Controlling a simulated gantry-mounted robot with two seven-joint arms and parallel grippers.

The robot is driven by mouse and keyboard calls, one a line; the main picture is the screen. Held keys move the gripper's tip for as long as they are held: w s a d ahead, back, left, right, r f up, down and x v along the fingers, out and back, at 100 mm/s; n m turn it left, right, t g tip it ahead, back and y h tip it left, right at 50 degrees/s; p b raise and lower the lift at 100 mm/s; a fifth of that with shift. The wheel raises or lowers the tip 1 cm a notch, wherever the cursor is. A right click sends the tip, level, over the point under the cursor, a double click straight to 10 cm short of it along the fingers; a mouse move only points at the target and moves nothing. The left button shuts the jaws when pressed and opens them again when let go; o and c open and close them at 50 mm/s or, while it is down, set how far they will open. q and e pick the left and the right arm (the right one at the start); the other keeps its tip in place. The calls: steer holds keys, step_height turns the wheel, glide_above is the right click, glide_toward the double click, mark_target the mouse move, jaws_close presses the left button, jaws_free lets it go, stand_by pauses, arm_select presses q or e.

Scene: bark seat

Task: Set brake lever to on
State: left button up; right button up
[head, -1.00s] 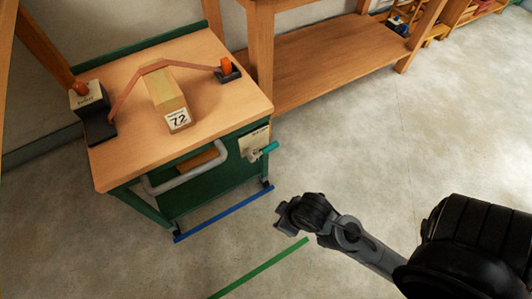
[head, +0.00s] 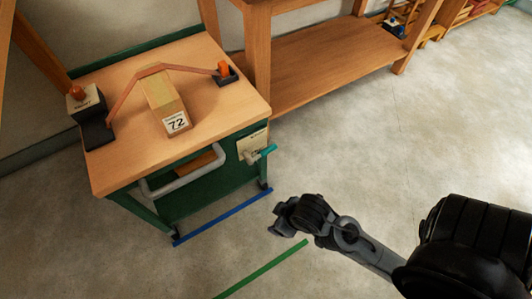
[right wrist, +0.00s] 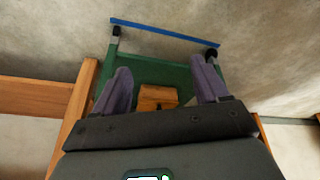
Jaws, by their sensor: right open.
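The brake lever (head: 266,152) is a short lever with a teal grip on the right side of a green cart (head: 205,190), beside a small label plate (head: 253,142). I cannot read the plate. My right gripper (head: 279,216) is low in front of the lever, apart from it, over the floor. The right wrist view shows its two fingers (right wrist: 161,85) spread, with nothing held between them. The green cart body (right wrist: 150,68) lies beyond them. The lever cannot be made out in that view. My left gripper is not in view.
The wooden cart top (head: 215,110) carries a block marked 72 (head: 164,100) under a bent strap. A grey push handle (head: 185,178) sticks out in front. Blue (head: 225,217) and green (head: 262,269) stripes mark the floor. A wooden bench (head: 325,60) stands behind; floor at right is clear.

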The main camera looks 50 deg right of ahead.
steer(key=w+m+t, duration=0.2)
steer(key=w+t, duration=0.3)
steer(key=w, duration=0.3)
steer(key=m+t+h+p, duration=0.1)
steer(key=t+h+p, duration=0.55)
steer(key=p, duration=0.65)
glide_toward(270, 152)
steer(key=f+t+y, duration=0.1)
steer(key=t, duration=0.1)
steer(key=shift+d+f+b+x, duration=0.15)
steer(key=shift+b+x, duration=0.7)
steer(key=shift+x, duration=0.95)
steer(key=shift+d+b+x, duration=0.15)
steer(key=shift+b+x, duration=0.65)
steer(key=shift+x, duration=1.05)
steer(key=shift+d+f+b+x, duration=0.15)
steer(key=shift+b+x, duration=0.7)
steer(key=shift+x, duration=0.95)
steer(key=shift+s, duration=0.1)
